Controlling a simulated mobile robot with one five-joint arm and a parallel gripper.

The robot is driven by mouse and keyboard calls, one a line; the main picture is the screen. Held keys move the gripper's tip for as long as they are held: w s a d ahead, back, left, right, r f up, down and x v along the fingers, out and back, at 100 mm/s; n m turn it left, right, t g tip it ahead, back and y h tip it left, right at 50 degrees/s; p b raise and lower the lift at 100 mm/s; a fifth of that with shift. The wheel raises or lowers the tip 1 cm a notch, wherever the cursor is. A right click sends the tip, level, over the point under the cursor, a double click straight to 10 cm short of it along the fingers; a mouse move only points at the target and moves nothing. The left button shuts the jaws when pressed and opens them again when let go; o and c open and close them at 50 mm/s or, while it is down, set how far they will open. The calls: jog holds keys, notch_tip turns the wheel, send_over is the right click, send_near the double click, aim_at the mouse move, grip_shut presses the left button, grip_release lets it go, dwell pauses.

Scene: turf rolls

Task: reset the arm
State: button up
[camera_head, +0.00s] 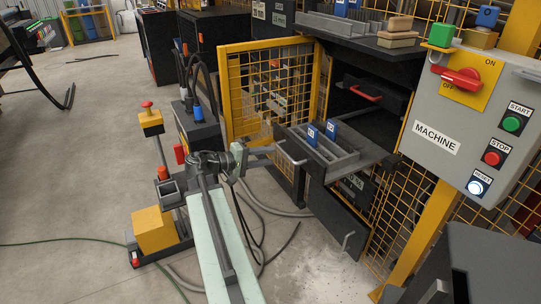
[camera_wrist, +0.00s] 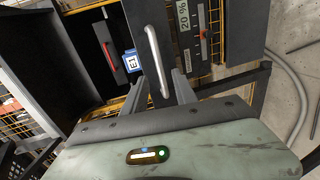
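My gripper (camera_head: 268,153) is beside the silver handle (camera_head: 291,153) of a pulled-out drawer (camera_head: 330,155) in the head view. In the wrist view, my gripper (camera_wrist: 159,84) has two grey fingers standing apart, with the silver handle (camera_wrist: 157,60) between or just beyond them; contact cannot be told. My pale green arm reaches up from the bottom of the head view. The drawer holds grey dividers and blue tags (camera_head: 312,135); one tag (camera_wrist: 132,62) also shows in the wrist view.
An open yellow mesh door (camera_head: 265,90) stands behind my gripper. A red handle (camera_head: 363,91) is inside the dark cabinet above the drawer. A grey machine panel (camera_head: 470,120) with buttons is at right. A yellow-and-black stand (camera_head: 154,228) is close on the left. Cables lie on the floor.

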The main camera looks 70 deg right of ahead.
dwell(0.3)
jog(key=w+a+f+n+t+y, duration=0.1)
jog(key=w+a+f+t+y, duration=0.1)
jog(key=w+a+f, duration=0.45)
jog(key=w+a+f+n+t+y, duration=0.1)
jog(key=w+a+f+t, duration=0.2)
jog(key=w+a, duration=0.5)
jog(key=w+a+f+n+t+y, duration=0.1)
jog(key=w+a+f+t+y, duration=0.1)
jog(key=w+a+f, duration=0.35)
jog(key=w+a+f+n+t+y, duration=0.1)
jog(key=w+a+y, duration=0.15)
jog(key=a, duration=1.05)
jog(key=w+a+f+n+t+y, duration=0.1)
jog(key=w+a+f+n+y, duration=0.15)
jog(key=a, duration=0.95)
jog(key=w+a+f+n+t+y, duration=0.1)
jog(key=w+a+y, duration=0.15)
jog(key=a, duration=1.05)
notch_tip(320, 180, up, 32)
jog(key=p, duration=3.1)
jog(key=shift+s+d+f, duration=0.15)
jog(key=shift+s+d, duration=0.2)
